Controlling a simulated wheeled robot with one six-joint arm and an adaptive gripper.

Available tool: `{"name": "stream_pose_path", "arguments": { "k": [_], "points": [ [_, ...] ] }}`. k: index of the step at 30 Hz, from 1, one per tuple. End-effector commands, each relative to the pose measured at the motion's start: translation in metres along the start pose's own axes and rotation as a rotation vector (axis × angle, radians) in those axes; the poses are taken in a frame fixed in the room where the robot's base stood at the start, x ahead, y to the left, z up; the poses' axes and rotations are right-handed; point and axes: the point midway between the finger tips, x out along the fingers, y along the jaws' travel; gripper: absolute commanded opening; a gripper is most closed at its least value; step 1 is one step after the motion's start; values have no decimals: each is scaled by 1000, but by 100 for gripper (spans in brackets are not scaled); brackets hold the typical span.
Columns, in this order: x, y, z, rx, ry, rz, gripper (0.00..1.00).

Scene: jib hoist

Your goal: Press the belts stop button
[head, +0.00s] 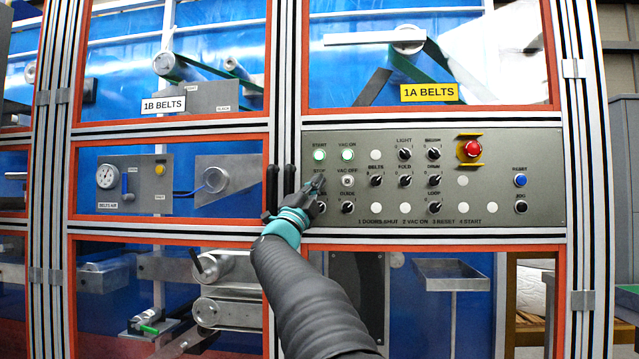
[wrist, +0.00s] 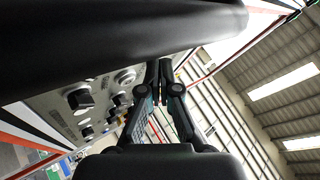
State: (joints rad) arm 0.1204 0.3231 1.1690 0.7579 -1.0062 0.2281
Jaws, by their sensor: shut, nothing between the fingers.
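The grey control panel (head: 480,200) fills the right middle of the head view. Its top left has a lit green START button (head: 319,155), with a STOP label (head: 319,170) just below. My gripper (head: 317,183) is shut and empty, its fingertips over the spot under that label. The stop button itself is hidden behind them, and I cannot tell whether they touch it. In the wrist view my closed fingers (wrist: 160,70) point up beside the tilted panel, with black knobs (wrist: 80,98) to their left.
A lit VAC ON button (head: 347,155) and a VAC OFF button (head: 348,181) sit just right of my fingertips. Several black selector knobs and a red emergency stop (head: 472,149) are farther right. A black door handle (head: 289,180) stands close on the left.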

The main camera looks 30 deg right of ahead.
Motion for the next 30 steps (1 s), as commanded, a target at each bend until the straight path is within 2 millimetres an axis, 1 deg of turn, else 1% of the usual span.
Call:
{"name": "stream_pose_path", "arguments": {
  "k": [11,30],
  "points": [
    [6,5,5,0,0,1,0],
    [12,6,2,0,9,-2,0]
  ]
}}
